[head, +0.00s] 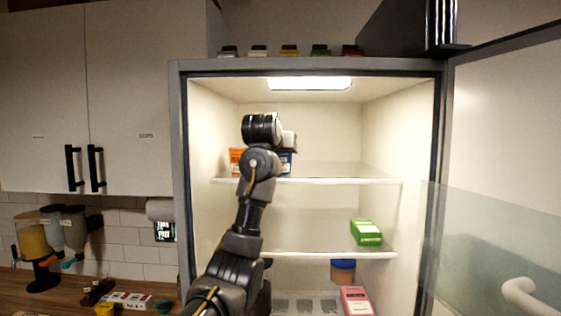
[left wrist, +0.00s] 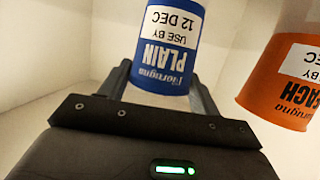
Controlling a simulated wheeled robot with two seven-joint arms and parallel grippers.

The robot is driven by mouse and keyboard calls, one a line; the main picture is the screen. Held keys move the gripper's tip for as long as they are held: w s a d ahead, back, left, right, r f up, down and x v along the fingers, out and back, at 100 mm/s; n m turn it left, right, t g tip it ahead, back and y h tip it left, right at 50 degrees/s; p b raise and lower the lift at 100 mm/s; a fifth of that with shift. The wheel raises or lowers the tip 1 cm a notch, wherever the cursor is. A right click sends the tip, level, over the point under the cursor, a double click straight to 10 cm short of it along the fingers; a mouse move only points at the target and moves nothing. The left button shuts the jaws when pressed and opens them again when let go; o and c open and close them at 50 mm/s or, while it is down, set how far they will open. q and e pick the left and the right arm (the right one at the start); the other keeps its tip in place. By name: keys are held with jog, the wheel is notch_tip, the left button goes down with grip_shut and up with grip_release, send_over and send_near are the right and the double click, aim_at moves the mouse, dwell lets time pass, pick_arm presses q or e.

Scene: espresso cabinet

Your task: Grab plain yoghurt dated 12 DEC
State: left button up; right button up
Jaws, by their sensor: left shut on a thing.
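The blue plain yoghurt cup (left wrist: 165,50) fills the middle of the left wrist view, its label reading "PLAIN" and "USE BY 12 DEC" upside down in the picture. My left gripper (left wrist: 161,84) is shut on it, one finger on each side. In the head view part of the blue cup (head: 287,162) shows at the upper shelf, just right of my left arm, which hides much of it. I cannot tell whether it touches the shelf. My right gripper is in neither view.
An orange peach cup (left wrist: 283,75) stands close beside the blue one; it also shows in the head view (head: 236,161). A green carton (head: 366,232) is on the middle shelf, a pink carton (head: 355,301) below. The cabinet door (head: 505,130) stands open at right.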

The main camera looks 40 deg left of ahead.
pick_arm(q)
jog(key=shift+f, duration=0.2)
jog(key=shift+r, duration=0.2)
jog(key=shift+w+a+r+b, duration=0.1)
jog(key=shift+a+r+b, duration=0.15)
jog(key=shift+r+b, duration=1.1)
jog(key=shift+r, duration=0.15)
jog(key=w+d+b, duration=0.3)
jog(key=w+d, duration=0.7)
jog(key=d, duration=0.4)
jog(key=shift+w+d, duration=0.2)
jog(key=shift+w, duration=0.15)
